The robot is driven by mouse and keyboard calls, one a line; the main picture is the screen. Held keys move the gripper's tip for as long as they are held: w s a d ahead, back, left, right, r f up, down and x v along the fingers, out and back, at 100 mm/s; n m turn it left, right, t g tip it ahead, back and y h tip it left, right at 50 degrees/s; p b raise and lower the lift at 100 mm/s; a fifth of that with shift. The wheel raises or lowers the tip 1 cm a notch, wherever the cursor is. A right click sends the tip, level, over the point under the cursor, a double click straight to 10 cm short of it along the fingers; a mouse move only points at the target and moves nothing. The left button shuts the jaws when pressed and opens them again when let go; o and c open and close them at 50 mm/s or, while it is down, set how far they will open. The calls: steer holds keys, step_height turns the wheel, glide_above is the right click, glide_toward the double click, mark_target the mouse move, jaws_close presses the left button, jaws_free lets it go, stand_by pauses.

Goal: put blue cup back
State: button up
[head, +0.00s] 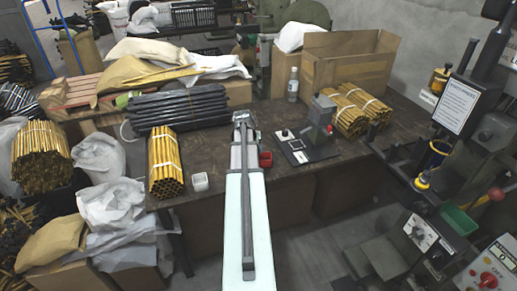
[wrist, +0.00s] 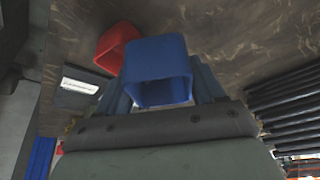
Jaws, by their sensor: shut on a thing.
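The blue cup (wrist: 157,58) is a small square open cup. It sits between the two fingers of my gripper (wrist: 160,88) in the wrist view, and my gripper is shut on it. In the head view my gripper (head: 243,120) is over the table, and my own arm hides the blue cup. A red cup (wrist: 110,48) shows just left of the blue cup in the wrist view. In the head view the red cup (head: 265,159) stands at the table's front edge, right beside my arm. A white cup (head: 200,182) stands left of my arm.
Yellow tubes (head: 165,165) lie left of the white cup, with black tubes (head: 178,106) behind them. A small press (head: 319,112) and a panel (head: 293,147) are right of my arm. A bottle (head: 293,85) and cardboard box (head: 345,62) stand behind.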

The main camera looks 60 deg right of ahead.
steer(key=w+d+r+m, duration=0.1)
steer(key=d+r, duration=0.1)
steer(key=d, duration=0.4)
steer(key=w+d+r, duration=0.2)
steer(key=d, duration=0.4)
steer(key=shift+g, duration=0.3)
steer(key=f, duration=1)
steer(key=shift+s+d+f, duration=0.1)
steer(key=shift+d+f, duration=0.1)
steer(key=shift+d, duration=0.05)
steer(key=shift+f, duration=0.1)
steer(key=o, duration=1.1)
steer(key=v, duration=1.2)
